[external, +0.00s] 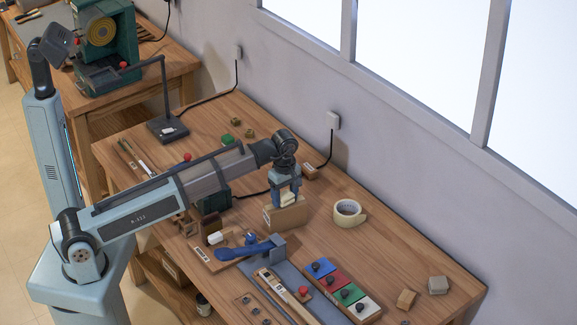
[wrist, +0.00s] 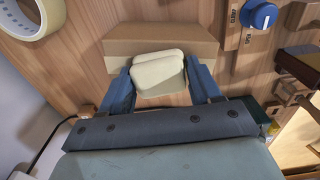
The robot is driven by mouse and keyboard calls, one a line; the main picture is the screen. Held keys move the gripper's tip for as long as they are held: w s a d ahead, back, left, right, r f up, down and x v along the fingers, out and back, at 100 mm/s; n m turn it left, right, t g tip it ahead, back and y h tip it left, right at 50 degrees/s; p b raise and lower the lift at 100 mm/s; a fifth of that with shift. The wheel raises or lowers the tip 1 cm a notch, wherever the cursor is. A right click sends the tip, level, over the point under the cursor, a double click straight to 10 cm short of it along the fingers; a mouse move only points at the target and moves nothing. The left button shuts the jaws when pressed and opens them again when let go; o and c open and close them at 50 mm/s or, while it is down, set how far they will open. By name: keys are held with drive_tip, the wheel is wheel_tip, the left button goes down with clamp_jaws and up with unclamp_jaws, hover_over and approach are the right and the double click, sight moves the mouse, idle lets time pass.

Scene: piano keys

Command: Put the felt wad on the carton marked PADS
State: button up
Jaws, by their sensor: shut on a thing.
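My gripper (external: 287,192) is shut on the cream felt wad (external: 288,199), which looks like a soft rounded block. In the wrist view the wad (wrist: 158,74) sits between the two blue fingers of my gripper (wrist: 160,76). A brown cardboard carton (external: 286,216) stands on the workbench directly below my gripper. In the wrist view the carton (wrist: 160,43) shows right beyond the wad, which overlaps it. I cannot tell whether the wad touches the carton's top. No PADS lettering is readable on it.
A tape roll (external: 349,213) lies right of the carton. A board with a blue lever (external: 248,249) and red, green and blue blocks (external: 333,284) lie in front. A dark green box (external: 217,190) stands left. Bench right of the tape is fairly clear.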

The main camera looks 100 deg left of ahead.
sight(285, 194)
drive_tip(key=o, duration=1)
drive_tip(key=shift+r, duration=0.1)
wheel_tip(285, 194, up, 12)
